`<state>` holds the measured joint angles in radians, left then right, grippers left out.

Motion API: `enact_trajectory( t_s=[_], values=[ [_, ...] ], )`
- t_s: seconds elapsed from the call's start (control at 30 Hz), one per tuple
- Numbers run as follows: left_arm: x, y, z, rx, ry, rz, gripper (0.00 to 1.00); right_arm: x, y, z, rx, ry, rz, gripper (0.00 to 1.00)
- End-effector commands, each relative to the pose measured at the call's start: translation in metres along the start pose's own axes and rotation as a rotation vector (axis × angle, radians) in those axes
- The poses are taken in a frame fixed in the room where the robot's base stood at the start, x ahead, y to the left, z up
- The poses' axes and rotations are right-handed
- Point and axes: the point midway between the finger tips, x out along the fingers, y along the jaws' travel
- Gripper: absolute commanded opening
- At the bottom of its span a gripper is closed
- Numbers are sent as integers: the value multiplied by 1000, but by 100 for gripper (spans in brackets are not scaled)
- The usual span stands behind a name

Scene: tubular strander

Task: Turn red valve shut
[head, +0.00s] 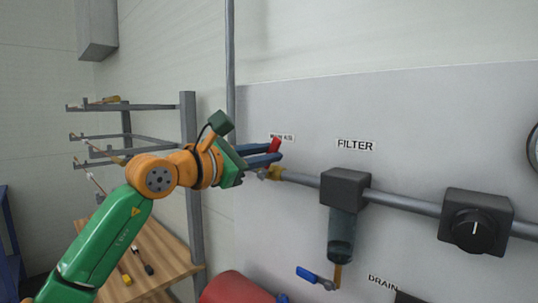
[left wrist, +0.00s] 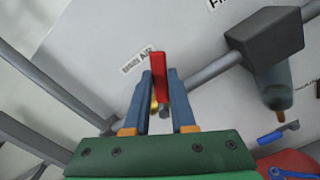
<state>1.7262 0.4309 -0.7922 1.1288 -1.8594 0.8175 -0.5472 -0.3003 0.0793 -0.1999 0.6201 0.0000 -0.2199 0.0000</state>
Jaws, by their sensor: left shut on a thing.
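The red valve handle (head: 275,145) is at the left end of the grey pipe on the wall panel, by a brass fitting (head: 275,173). In the left wrist view the red handle (left wrist: 160,80) stands between the two blue fingers, rising past their tips. My left gripper (head: 272,153) is shut on the red handle, and its fingers hide part of it in the head view. The left gripper (left wrist: 160,85) also shows in the left wrist view. My right gripper is not in view.
The pipe (head: 405,201) runs right to a filter (head: 343,188) and a black knob (head: 474,231). A blue drain lever (head: 308,273) hangs below the filter. A grey rack (head: 190,180) and wooden table (head: 160,250) stand left; a red tank (head: 235,290) is below.

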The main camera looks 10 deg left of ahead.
Motion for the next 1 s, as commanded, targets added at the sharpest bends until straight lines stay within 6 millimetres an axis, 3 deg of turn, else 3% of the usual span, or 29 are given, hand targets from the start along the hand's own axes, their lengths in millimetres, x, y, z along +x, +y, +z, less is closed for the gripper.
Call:
enact_trajectory(
  t_s=[0.5, 1.0],
  values=[
    [-1, 28, -2, -411, -5, 4, 0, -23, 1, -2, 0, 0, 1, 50],
    [-1, 36, -7, -563, -9, 5, 0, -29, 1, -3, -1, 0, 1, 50]
  ],
)
